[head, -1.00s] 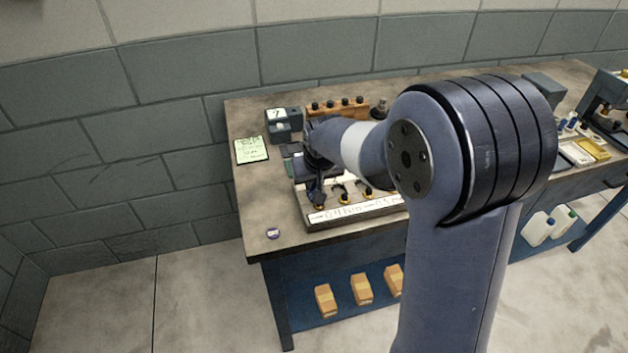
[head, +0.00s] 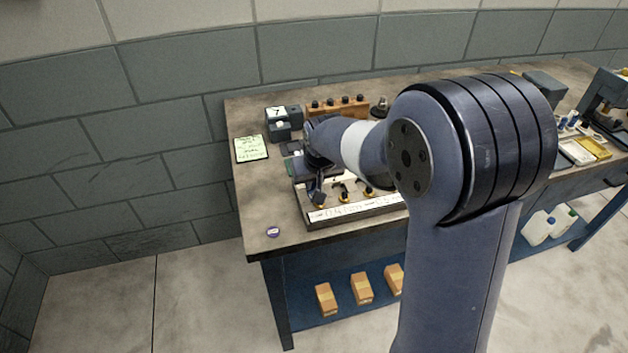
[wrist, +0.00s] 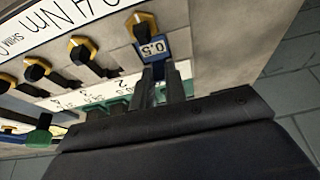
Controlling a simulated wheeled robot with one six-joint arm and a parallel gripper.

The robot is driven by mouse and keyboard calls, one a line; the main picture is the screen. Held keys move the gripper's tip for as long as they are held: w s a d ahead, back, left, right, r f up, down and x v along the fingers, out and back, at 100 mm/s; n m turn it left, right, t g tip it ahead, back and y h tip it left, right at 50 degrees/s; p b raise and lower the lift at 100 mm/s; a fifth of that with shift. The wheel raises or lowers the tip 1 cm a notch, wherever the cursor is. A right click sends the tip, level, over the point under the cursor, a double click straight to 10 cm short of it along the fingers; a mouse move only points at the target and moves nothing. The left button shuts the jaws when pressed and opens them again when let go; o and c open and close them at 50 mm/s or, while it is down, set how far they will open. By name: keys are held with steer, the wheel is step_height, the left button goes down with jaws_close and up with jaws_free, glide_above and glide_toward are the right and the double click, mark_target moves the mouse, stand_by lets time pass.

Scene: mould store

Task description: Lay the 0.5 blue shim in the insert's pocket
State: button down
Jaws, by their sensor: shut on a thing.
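The blue shim (wrist: 152,47), marked 0.5, shows in the wrist view between my fingertips. My gripper (wrist: 158,82) is shut on its near end. The shim's far end lies at a yellow and black knob (wrist: 142,25) on the shim rack; I cannot tell whether it is clear of the rack. In the head view my gripper (head: 317,188) is low over the left end of the rack (head: 355,211), and the shim is too small to make out. I cannot pick out the insert's pocket for certain; my arm hides part of the bench there.
More knobs (wrist: 80,48) stand along the rack. Behind are a dark block marked 7 (head: 283,113), a wooden holder with black knobs (head: 335,106) and a green note (head: 252,148). A small round item (head: 273,231) lies near the front left edge. The bench's left front is mostly clear.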

steer(key=shift+f+b, duration=0.3)
steer(key=shift+b, duration=0.05)
stand_by(2.0)
steer(key=shift+r, duration=0.3)
stand_by(0.6)
steer(key=c, duration=1.3)
jaws_free()
steer(key=shift+c, duration=0.2)
steer(key=shift+o, duration=0.4)
steer(key=o, duration=0.3)
steer(key=shift+r, duration=0.15)
